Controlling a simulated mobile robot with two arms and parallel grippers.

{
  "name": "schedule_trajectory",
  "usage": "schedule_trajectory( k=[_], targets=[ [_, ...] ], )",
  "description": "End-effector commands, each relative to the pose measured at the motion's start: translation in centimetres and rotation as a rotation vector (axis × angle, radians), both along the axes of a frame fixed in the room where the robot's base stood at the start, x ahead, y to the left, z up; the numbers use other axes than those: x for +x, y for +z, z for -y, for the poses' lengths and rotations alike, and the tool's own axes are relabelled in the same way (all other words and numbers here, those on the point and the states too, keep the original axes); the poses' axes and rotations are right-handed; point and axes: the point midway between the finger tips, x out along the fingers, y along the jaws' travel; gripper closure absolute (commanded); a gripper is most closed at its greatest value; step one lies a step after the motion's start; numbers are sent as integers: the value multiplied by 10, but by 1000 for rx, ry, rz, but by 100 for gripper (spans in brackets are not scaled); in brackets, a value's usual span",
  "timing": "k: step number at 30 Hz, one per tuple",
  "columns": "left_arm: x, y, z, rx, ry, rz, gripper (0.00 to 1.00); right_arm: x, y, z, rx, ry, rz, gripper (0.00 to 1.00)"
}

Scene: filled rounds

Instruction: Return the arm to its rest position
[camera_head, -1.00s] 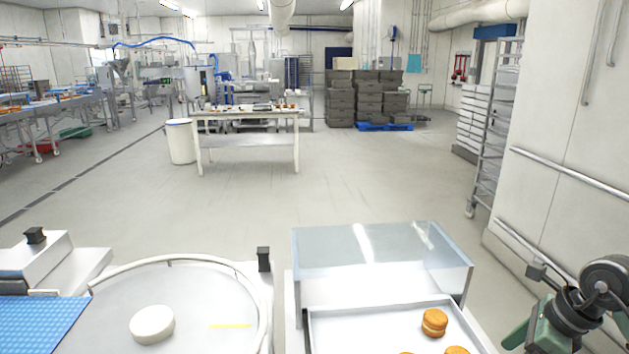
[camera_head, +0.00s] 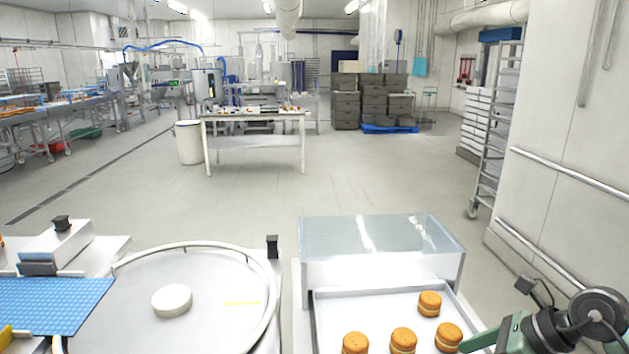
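My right arm comes in at the lower right edge, with dark round joints. The green end of my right gripper (camera_head: 487,338) points left and down, beside the filled rounds in the tray. Its fingertips are not clearly shown, so I cannot tell whether it is open or shut. Nothing is visibly held in it.
A white tray (camera_head: 375,301) in front of a clear-topped guard (camera_head: 380,236) holds several orange-brown filled rounds (camera_head: 403,341). A round table (camera_head: 215,315) bears a white disc (camera_head: 172,300). A blue belt (camera_head: 45,301) lies left. Open floor lies beyond.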

Motion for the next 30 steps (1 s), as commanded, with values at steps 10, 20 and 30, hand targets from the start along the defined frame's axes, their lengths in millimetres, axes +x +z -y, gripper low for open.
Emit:
schedule_trajectory(
  k=[10,20,30],
  targets=[
    [-10,-1,-1,1,0,-14,23,0,57,-121,680,-101,73,23],
    [-9,-1,-1,1,0,-14,23,21,124,-89,1687,-733,-113,23],
    [-9,-1,0,1,0,-13,23,-30,-48,1,2172,-1930,-584,23]
  ],
)
